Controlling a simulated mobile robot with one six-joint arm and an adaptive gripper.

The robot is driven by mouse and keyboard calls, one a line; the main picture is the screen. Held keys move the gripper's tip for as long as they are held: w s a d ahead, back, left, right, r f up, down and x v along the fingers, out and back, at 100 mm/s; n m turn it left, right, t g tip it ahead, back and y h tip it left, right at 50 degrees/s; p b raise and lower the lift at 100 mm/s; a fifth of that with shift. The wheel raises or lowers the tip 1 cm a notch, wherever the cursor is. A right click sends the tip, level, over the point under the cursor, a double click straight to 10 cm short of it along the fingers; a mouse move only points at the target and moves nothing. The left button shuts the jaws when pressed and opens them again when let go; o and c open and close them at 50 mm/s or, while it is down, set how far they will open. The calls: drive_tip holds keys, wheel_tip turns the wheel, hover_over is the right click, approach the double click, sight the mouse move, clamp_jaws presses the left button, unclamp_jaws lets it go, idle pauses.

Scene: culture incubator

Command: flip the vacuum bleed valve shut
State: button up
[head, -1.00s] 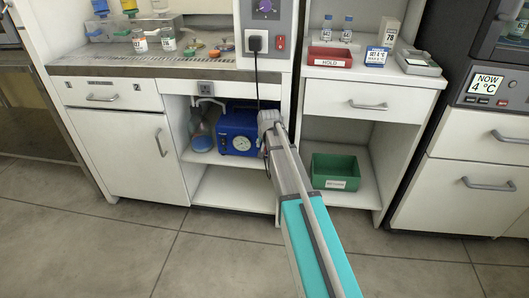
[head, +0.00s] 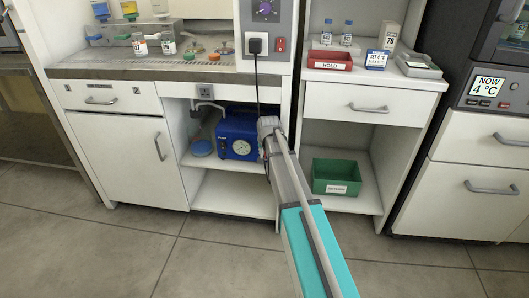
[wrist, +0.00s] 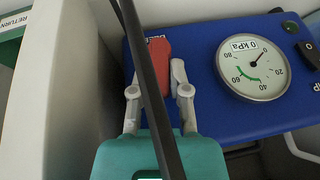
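The blue vacuum pump (head: 238,135) stands on the open shelf under the bench and fills the top right of the wrist view (wrist: 215,110). Its round gauge (wrist: 253,67) reads near 0 kPa. A red valve lever (wrist: 159,52) sticks up at the pump's left end. My gripper (wrist: 158,82) has one finger on each side of the lever, closed in close against it. A dark cable crosses in front and hides part of the lever and the left finger. In the head view my gripper (head: 268,125) is at the pump's right side and the lever is hidden.
The black power cord (head: 257,85) hangs from the socket past my gripper. A white upright panel (wrist: 50,80) stands close on the left in the wrist view. A green bin (head: 336,175) sits on the shelf to the right.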

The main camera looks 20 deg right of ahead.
drive_tip(key=shift+a, duration=0.1)
clamp_jaws()
drive_tip(key=shift+w+a+g+h, duration=0.15)
drive_tip(key=shift+g+h, duration=0.25)
drive_tip(key=shift+h, duration=0.4)
drive_tip(key=o, duration=0.8)
unclamp_jaws()
drive_tip(key=shift+c, duration=0.2)
drive_tip(key=shift+y, duration=0.3)
